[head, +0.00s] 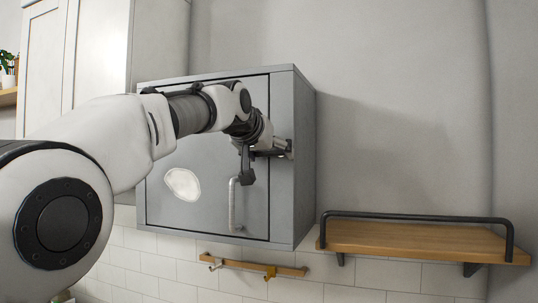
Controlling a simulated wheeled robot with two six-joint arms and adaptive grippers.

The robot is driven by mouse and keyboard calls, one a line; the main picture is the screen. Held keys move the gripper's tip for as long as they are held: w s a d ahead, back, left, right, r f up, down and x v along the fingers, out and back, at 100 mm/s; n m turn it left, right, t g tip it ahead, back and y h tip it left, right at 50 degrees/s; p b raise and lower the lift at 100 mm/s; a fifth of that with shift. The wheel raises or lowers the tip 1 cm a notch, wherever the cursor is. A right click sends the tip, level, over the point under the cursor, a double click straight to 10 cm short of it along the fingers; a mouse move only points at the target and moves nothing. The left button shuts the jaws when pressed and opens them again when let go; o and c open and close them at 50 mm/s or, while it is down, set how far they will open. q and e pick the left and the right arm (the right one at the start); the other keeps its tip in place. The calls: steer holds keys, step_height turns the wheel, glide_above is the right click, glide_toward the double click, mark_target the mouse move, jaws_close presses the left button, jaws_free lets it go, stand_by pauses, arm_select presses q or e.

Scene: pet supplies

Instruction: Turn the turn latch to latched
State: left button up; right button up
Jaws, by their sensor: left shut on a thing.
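A grey metal wall cabinet (303,190) hangs on the wall, and its front door (205,215) sits flush in the frame. A vertical bar handle (233,208) is on the door's right side, below my gripper. The turn latch (287,148) is at the right edge of the cabinet front, a little above mid-height. My left gripper (265,153) reaches in from the left and is shut on the turn latch. Its fingers and wrist cover much of the latch, so I cannot tell its exact angle. My right gripper is out of view.
A wooden shelf (420,240) with a black rail is at the lower right. A wooden hook rail (255,267) is below the cabinet. A pale cupboard (100,45) stands at the upper left. The wall right of the cabinet is bare.

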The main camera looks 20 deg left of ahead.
arm_select(q)
steer(key=shift+m+y, duration=0.3)
steer(key=shift+m, duration=0.1)
